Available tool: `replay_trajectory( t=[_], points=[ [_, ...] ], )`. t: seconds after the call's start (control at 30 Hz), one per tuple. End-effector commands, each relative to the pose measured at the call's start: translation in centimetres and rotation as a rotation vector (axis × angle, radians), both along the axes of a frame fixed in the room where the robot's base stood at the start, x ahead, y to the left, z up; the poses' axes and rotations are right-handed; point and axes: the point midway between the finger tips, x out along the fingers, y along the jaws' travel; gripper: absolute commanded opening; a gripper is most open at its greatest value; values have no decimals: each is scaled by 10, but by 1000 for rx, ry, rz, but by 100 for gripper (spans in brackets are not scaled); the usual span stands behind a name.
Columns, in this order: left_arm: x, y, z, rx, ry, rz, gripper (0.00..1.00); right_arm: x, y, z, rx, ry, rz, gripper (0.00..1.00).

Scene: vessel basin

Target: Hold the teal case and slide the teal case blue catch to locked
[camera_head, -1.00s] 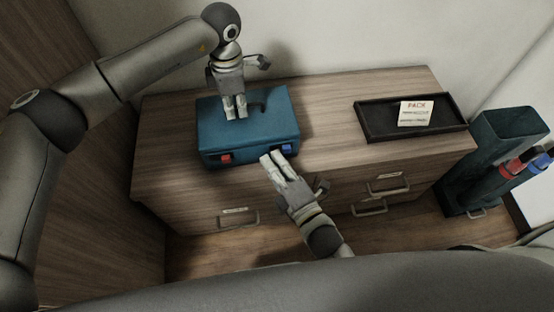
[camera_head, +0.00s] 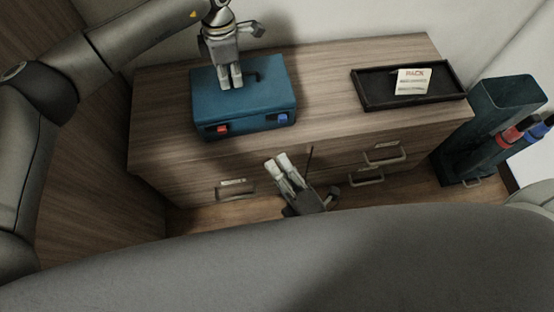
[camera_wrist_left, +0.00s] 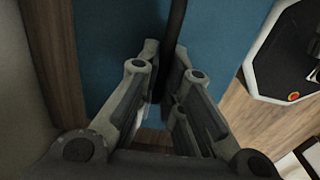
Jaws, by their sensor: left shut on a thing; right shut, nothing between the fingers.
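The teal case (camera_head: 270,92) lies flat on the wooden cabinet. Its front face carries a red catch (camera_head: 217,131) at the left and a blue catch (camera_head: 284,119) at the right. My left gripper (camera_head: 233,84) is over the case top, shut on its dark handle (camera_head: 253,77). In the left wrist view the black handle (camera_wrist_left: 172,48) runs between the fingers, over the teal lid (camera_wrist_left: 217,35). My right gripper (camera_head: 276,160) is shut and empty, in front of the cabinet below the blue catch and apart from it. The catch's exact position is too small to read.
A black tray (camera_head: 361,91) with a paper note (camera_head: 413,80) is on the cabinet's right. A dark teal bin (camera_head: 480,125) with red and blue items stands beside the cabinet. The cabinet (camera_head: 325,90) top is clear between case and tray. Drawer handles protrude at the front.

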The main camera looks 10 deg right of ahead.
Motion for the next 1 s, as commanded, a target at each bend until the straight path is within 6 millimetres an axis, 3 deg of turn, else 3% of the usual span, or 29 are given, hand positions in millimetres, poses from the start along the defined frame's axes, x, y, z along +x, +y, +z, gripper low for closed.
replay_trajectory(
  t=[0.23,0.27,0.43,0.77,1.0],
  points=[
    [0,0,0,-1,0,-1,0,0,0,0,0,1,0,0],
    [0,0,0,-1,0,-1,12,0,0,0,0,1,0,0],
    [0,0,0,-1,0,-1,33,0,0,0,0,1,0,0],
    [0,0,2,-1,-1,0,33,0,0,0,0,1,0,0],
    [1,0,37,-2,-5,0,33,0,0,0,0,1,0,0]
  ],
)
